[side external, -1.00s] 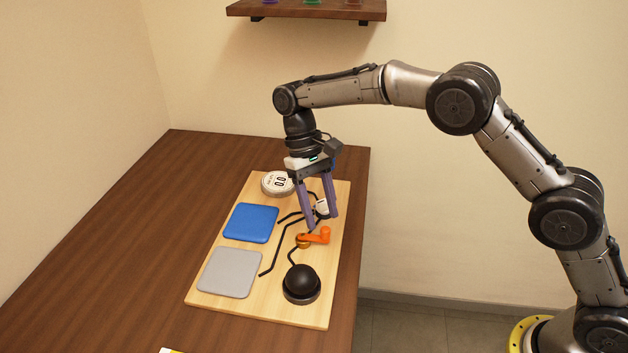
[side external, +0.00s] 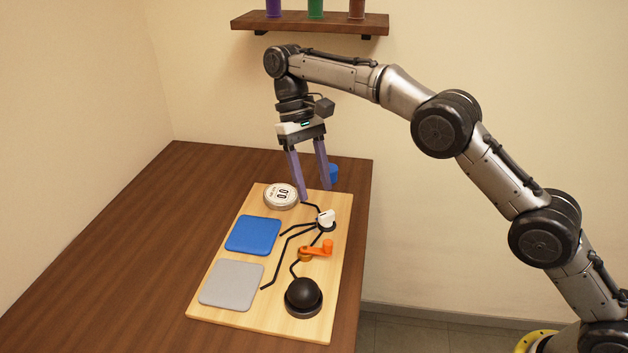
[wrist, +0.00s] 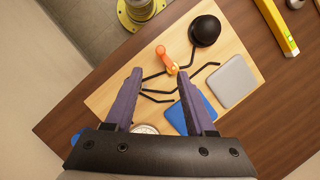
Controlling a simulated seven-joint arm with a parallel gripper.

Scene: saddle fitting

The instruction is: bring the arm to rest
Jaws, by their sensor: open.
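My gripper (side external: 314,194) is open and empty, with its two purple fingers pointing down above the far part of the wooden board (side external: 212,308). In the side view its fingertips are near the white knob (side external: 326,217) and the round dial (side external: 281,196). In the wrist view my gripper (wrist: 165,80) shows its fingers spread wide with nothing between them but the board below. The white knob is hidden in the wrist view, and the dial (wrist: 145,129) is partly covered there.
The board bears a blue pad (side external: 253,235), a grey pad (side external: 231,284), an orange crank (side external: 318,249) and a black dome (side external: 303,296). A blue object (side external: 333,173) stands behind the board. A shelf (side external: 310,23) hangs on the wall. A yellow level (wrist: 278,27) lies on the table (side external: 150,235).

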